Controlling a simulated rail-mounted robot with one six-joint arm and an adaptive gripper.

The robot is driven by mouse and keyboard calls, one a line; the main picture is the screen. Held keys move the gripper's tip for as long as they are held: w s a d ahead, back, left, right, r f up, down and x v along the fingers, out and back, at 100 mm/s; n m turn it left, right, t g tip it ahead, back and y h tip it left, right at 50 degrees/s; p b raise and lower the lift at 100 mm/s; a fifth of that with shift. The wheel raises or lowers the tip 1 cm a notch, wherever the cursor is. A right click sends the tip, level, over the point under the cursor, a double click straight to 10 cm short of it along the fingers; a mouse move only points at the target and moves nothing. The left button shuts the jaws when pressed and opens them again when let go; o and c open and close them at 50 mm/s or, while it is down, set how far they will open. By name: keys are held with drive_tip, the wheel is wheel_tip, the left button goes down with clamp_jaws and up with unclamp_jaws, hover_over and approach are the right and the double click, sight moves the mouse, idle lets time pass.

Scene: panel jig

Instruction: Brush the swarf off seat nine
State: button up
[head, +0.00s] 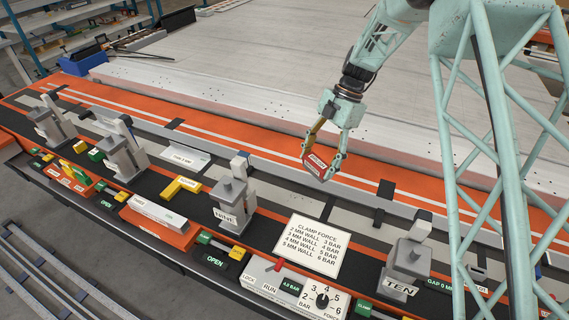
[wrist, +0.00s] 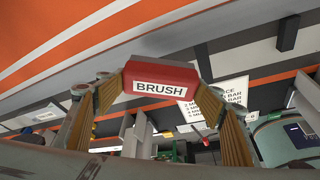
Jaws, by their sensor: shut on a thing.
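My gripper (head: 322,158) is shut on a red brush (head: 315,165) with a white label. In the wrist view the brush (wrist: 165,80) sits between both fingers, its label reading BRUSH. The brush looks raised and apart from the surface below. Bristles are not clearly seen.
A clamp force card (head: 312,246) lies on the black front strip. A control box with a dial (head: 300,292) stands before it. Two more clamps (head: 122,152) (head: 50,122) stand at left. The pale panel (head: 230,75) behind is clear.

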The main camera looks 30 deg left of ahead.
drive_tip(key=s+a+n+h, duration=0.2)
drive_tip(key=s+a+n, duration=0.4)
drive_tip(key=s+a, duration=0.1)
drive_tip(key=shift+a+p, duration=0.3)
drive_tip(key=shift+a, duration=0.45)
drive_tip(key=shift+s, duration=0.15)
